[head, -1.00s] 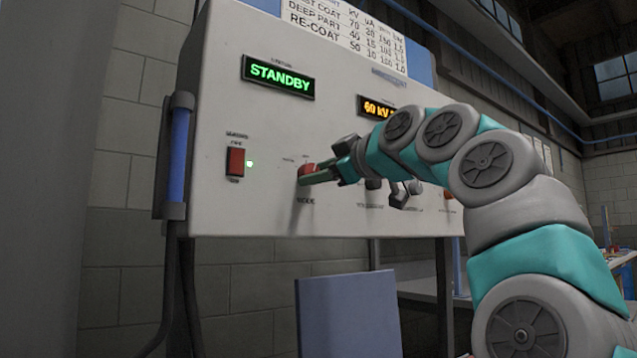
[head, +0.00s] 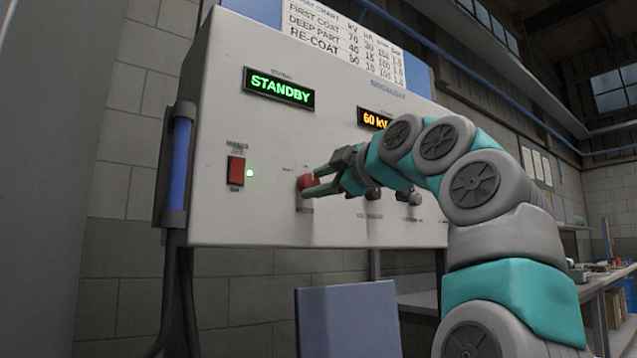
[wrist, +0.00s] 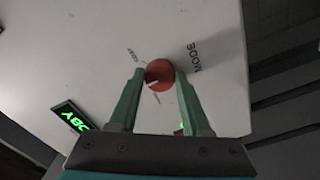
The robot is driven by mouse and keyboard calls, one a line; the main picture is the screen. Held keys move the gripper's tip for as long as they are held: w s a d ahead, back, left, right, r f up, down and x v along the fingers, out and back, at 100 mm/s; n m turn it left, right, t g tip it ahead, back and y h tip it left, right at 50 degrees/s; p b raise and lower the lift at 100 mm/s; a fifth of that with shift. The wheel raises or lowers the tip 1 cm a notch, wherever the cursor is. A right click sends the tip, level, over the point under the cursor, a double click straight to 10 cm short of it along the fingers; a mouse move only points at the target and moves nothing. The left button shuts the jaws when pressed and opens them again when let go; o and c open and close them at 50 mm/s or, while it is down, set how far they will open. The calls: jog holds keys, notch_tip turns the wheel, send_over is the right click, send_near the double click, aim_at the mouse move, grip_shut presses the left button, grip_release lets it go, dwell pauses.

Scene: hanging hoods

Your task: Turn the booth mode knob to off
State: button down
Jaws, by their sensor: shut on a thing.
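The red mode knob (head: 305,182) is on the lower part of the white control panel (head: 220,110). My gripper (head: 308,186) is at the knob with its green fingers shut on it. In the wrist view the round red knob (wrist: 160,74) sits between the two fingertips of my gripper (wrist: 159,80), and a pale pointer line shows on its face. The word MODE is printed beside the knob. A further label beside it is too small to read surely. A green display (head: 279,88) above reads STANDBY.
A red rocker switch (head: 236,170) with a green light is left of the knob. An amber display (head: 374,118) reads 60 kV. Other dark knobs (head: 372,194) sit to the right, close under my arm. A blue-grey panel (head: 348,318) stands below.

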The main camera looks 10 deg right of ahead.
jog(key=shift+c, duration=1.8)
grip_release()
jog(key=b+v, duration=0.1)
jog(key=v, duration=0.6)
jog(key=shift+s+d+b, duration=0.15)
jog(key=shift+s+b, duration=0.15)
jog(key=shift+b, duration=0.05)
